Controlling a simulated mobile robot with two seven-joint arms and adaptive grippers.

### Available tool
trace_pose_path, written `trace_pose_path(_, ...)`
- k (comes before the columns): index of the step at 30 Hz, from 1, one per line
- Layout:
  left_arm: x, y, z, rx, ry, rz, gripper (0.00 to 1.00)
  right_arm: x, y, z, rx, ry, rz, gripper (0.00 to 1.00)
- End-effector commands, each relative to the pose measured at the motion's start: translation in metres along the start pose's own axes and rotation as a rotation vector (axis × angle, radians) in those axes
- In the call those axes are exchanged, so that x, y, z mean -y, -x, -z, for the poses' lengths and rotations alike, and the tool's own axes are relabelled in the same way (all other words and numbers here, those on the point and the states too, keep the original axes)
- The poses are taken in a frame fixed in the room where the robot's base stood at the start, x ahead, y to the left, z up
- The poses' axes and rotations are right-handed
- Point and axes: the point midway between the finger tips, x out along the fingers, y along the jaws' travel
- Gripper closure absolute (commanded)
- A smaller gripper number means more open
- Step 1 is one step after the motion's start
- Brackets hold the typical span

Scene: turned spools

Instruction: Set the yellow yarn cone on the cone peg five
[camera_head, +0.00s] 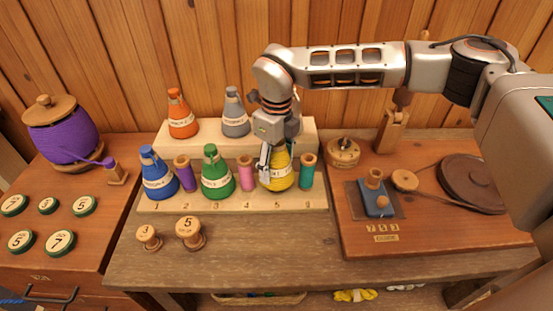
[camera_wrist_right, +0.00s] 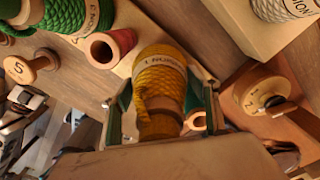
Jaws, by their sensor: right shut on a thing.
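The yellow yarn cone (camera_head: 279,176) stands near upright at the front row of the pale wooden rack (camera_head: 234,200), over the place marked 5. It also shows in the right wrist view (camera_wrist_right: 160,78), between the two fingers. My right gripper (camera_head: 267,165) comes down from above and is shut on the cone's upper part. Cone peg five is hidden under the cone, and I cannot tell whether the cone rests fully down on it. My left gripper is not in view.
A pink spool (camera_head: 247,173) stands close left of the cone and a teal spool (camera_head: 307,171) close right. Green (camera_head: 216,177) and blue (camera_head: 157,177) cones share the front row. Orange (camera_head: 181,118) and grey (camera_head: 235,116) cones stand on the raised back step.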

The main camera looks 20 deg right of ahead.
Motion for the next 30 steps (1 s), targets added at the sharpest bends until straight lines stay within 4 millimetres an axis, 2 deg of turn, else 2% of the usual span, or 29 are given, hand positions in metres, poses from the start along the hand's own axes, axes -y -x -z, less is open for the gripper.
trace_pose_path(7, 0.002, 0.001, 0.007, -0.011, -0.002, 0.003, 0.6, 0.0, -0.002, 0.0, 0.001, 0.0, 0.001, 0.73)
trace_pose_path(17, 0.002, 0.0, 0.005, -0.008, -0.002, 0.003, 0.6, 0.0, -0.004, 0.0, 0.001, 0.0, 0.0, 0.73)
trace_pose_path(30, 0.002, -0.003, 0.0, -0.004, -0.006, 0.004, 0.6, 0.0, -0.023, 0.0, 0.001, -0.001, 0.001, 0.74)
